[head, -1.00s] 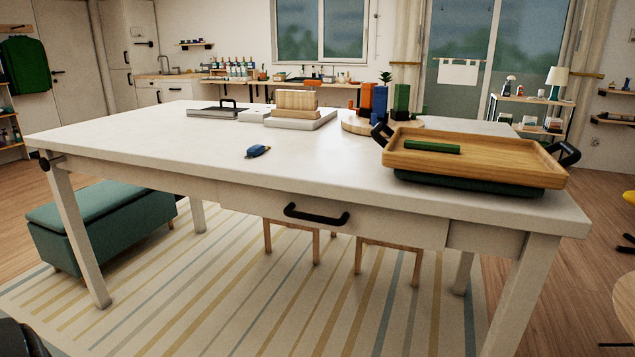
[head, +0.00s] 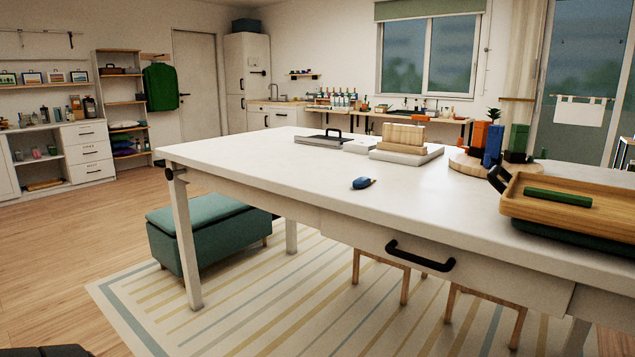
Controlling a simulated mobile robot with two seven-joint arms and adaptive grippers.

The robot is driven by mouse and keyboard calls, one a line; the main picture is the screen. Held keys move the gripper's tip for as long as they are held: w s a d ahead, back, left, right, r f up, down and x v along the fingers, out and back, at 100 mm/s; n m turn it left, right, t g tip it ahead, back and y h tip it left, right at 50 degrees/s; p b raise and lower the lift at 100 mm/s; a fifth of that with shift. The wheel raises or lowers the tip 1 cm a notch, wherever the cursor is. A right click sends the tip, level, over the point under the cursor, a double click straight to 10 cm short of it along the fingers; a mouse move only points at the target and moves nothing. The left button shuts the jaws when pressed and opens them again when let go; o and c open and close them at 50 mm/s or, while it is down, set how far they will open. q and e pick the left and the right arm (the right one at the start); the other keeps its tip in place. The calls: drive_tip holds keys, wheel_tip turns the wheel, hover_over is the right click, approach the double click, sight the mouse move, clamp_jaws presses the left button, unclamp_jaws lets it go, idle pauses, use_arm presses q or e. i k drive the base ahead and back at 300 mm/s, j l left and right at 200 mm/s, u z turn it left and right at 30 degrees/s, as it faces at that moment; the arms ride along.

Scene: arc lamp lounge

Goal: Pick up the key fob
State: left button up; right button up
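A small blue key fob (head: 362,183) with a brownish end at its right lies on the white table (head: 300,172), near the front edge and left of the wooden tray. Nothing touches it. Neither of my grippers shows in the head view. A dark part at the bottom left corner may be mine, but I cannot tell.
A wooden tray (head: 530,212) with a green bar (head: 557,197) is at the table's right. A round board (head: 468,168) with coloured blocks, a wooden block (head: 404,136) and a dark flat item (head: 322,141) stand farther back. A green bench (head: 205,232) is beneath the left side.

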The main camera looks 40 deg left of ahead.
sight(362, 181)
drive_tip(key=i+u, duration=0.15)
drive_tip(key=u, duration=1.45)
drive_tip(key=i+l, duration=1)
drive_tip(key=l, duration=0.15)
drive_tip(key=k+j+z, duration=0.25)
drive_tip(key=z, duration=0.15)
drive_tip(key=k+j+z, duration=0.3)
drive_tip(key=z, duration=0.15)
drive_tip(key=k+j+z, duration=0.15)
drive_tip(key=k+z, duration=0.25)
drive_tip(key=i, duration=0.1)
